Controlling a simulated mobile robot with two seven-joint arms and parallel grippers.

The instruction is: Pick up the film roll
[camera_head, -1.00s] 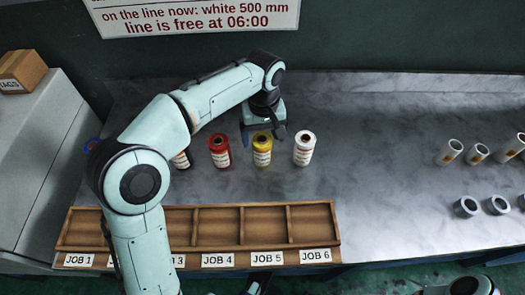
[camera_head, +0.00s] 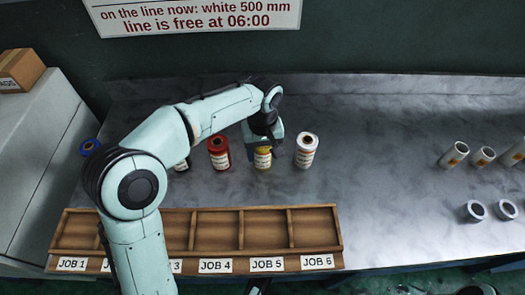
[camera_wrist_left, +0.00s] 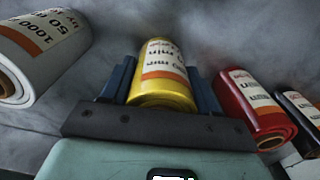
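The yellow film roll (camera_head: 263,160) with a white and orange label stands on the grey bench between a red roll (camera_head: 218,152) and a white roll (camera_head: 305,151). My left gripper (camera_head: 262,147) is over it from behind and hides part of its top. In the left wrist view the yellow roll (camera_wrist_left: 163,85) lies between the two blue fingers of the left gripper (camera_wrist_left: 160,88). The fingers are apart, close along its sides; I cannot tell whether they touch it. A small dark part at the bottom edge of the head view may be my right gripper (camera_head: 259,287).
A wooden tray (camera_head: 267,212) with JOB-labelled compartments lies in front. White tubes (camera_head: 455,154) and grey rings (camera_head: 475,211) are at right. The bench between is clear.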

